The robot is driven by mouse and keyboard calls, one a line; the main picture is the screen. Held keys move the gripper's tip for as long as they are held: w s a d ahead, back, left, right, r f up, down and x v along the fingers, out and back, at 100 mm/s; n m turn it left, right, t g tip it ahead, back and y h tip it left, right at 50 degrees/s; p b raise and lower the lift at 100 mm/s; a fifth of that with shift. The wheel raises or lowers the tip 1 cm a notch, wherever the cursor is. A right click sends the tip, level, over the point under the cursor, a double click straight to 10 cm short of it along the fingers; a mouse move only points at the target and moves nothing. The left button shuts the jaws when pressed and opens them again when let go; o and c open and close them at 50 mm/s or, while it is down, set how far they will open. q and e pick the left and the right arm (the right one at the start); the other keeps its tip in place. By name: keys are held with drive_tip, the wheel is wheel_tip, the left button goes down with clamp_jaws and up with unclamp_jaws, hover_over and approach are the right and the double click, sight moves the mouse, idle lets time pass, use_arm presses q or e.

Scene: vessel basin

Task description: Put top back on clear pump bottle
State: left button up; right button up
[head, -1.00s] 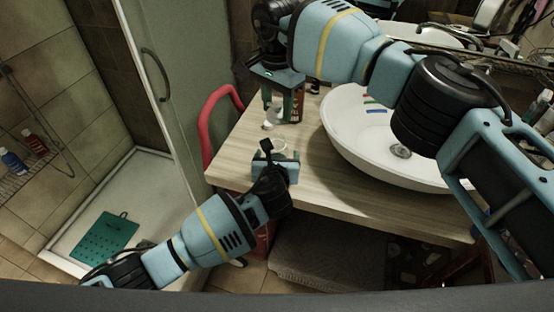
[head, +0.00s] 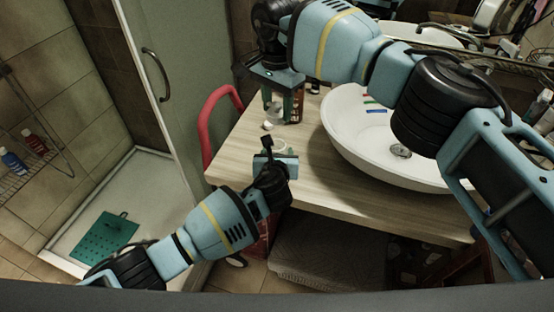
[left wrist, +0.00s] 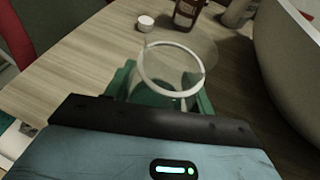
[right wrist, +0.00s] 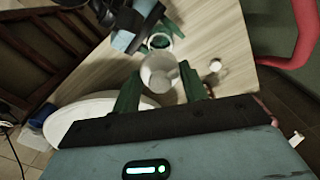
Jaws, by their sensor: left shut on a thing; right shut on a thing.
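The clear bottle (left wrist: 172,75), with a pale open rim, is between the green fingers of my left gripper (left wrist: 163,95), which is shut on it. In the head view my left gripper (head: 277,158) is near the counter's front left part. My right gripper (right wrist: 160,90) is shut on the white pump top (right wrist: 158,73). In the head view my right gripper (head: 283,108) is farther back, above the counter. In the right wrist view the bottle's rim (right wrist: 160,41) shows beyond the pump top, apart in the picture. The pump top's lower end is hard to make out.
A small white cap (left wrist: 145,22) lies on the wooden counter (head: 240,165). The white basin (head: 370,160) takes up the counter's right side. A red curved rail (head: 213,110) is at the left edge.

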use_arm(q)
drive_tip(key=c, duration=0.4)
drive_tip(key=shift+c, duration=0.2)
use_arm(e)
drive_tip(key=shift+f, duration=2.5)
drive_tip(key=shift+f, duration=0.9)
drive_tip(key=shift+f, duration=0.55)
